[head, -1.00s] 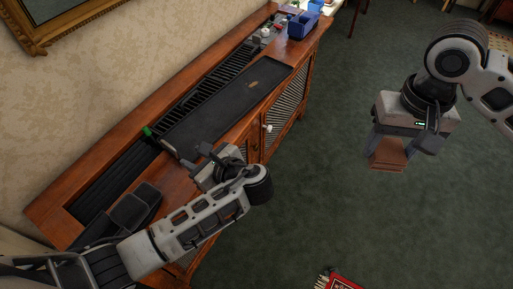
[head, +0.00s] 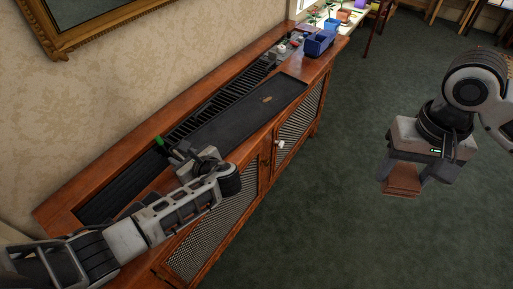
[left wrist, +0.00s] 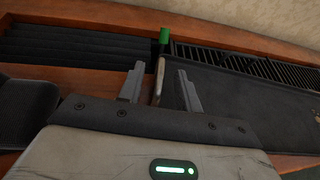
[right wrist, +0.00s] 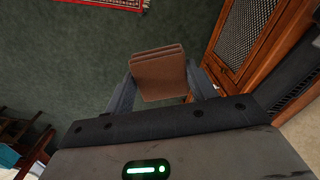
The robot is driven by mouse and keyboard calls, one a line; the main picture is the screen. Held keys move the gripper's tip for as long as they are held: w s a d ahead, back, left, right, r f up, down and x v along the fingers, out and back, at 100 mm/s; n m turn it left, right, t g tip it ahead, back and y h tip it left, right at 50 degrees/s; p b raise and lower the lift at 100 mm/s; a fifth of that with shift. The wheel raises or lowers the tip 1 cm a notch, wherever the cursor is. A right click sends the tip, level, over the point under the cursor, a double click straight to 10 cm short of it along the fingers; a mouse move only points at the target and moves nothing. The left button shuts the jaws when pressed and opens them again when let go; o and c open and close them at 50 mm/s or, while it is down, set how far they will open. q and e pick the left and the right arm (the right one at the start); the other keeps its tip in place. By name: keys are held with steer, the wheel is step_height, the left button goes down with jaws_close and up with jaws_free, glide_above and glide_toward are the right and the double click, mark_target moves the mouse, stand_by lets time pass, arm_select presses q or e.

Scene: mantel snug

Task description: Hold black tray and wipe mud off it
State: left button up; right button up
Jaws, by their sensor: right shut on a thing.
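The black tray (head: 235,118) lies on the long wooden cabinet, with a small brown mud patch (head: 267,99) near its far end. My left gripper (head: 180,152) is at the tray's near left end. In the left wrist view its fingers (left wrist: 160,90) are apart, with the tray's thin end edge between them; I see a gap on both sides. My right gripper (head: 403,178) is over the floor, well right of the cabinet, shut on a brown folded cloth or pad-like block (right wrist: 160,74).
The wooden cabinet (head: 245,190) has slatted black vents (head: 225,95) behind the tray. A green piece (head: 158,141) stands by the tray's left end. A blue bin (head: 319,42) sits at the far end, with small pots beyond. The green carpet (head: 330,220) is open.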

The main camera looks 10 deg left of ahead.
stand_by(0.7)
stand_by(0.3)
arm_select(q)
jaws_close()
stand_by(0.9)
